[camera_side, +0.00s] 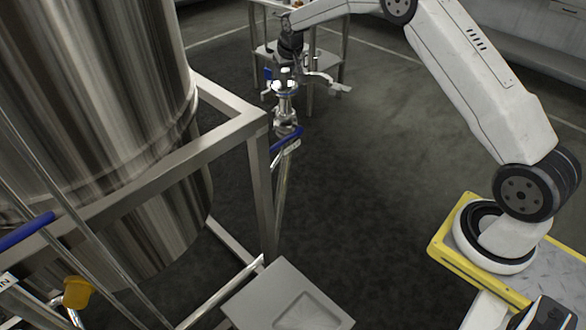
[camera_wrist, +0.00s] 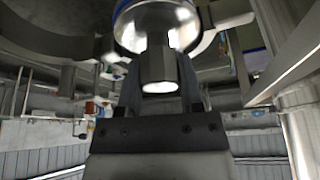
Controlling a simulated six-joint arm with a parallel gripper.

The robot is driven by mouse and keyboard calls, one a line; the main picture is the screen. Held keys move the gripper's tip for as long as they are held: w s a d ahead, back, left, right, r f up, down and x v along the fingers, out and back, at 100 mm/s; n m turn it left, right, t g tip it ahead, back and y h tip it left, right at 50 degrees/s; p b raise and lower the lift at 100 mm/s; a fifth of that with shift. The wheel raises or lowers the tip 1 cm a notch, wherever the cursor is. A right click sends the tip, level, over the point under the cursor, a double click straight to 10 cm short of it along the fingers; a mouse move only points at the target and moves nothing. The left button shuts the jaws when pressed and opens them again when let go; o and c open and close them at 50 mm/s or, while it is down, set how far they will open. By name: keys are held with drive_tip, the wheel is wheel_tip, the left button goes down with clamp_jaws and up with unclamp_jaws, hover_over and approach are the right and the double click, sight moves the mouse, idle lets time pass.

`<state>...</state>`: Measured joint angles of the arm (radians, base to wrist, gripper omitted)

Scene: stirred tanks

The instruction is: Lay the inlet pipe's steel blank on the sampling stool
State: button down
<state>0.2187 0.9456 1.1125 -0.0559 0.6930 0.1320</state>
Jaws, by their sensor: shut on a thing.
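My gripper (camera_side: 286,72) points down at the top of the upright inlet pipe (camera_side: 285,108). In the wrist view my gripper (camera_wrist: 160,95) is shut on the stub of the shiny steel blank (camera_wrist: 157,70). The blank's round face with a blue edge shows beyond the fingers. The blank is at or very near the pipe mouth; I cannot tell whether it touches. Curved steel clamp arms (camera_side: 322,80) spread out beside the pipe top. The sampling stool seems to be the low square steel top (camera_side: 258,292) with a recess at the bottom.
The large steel tank (camera_side: 95,110) and its square-tube frame (camera_side: 222,140) stand left of the pipe. A blue-handled valve (camera_side: 286,138) sits lower on the pipe. A steel shelf stand (camera_side: 344,50) is behind my gripper. The dark floor (camera_side: 370,200) between pipe and my base is clear.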

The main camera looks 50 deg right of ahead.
drive_tip(key=shift+r, duration=0.2)
drive_tip(key=shift+r, duration=0.5)
wheel_tip(320, 180, up, 2)
drive_tip(key=s+a+r, duration=0.2)
drive_tip(key=s+r, duration=0.7)
drive_tip(key=s, duration=0.4)
drive_tip(key=shift+s+a+r, duration=0.35)
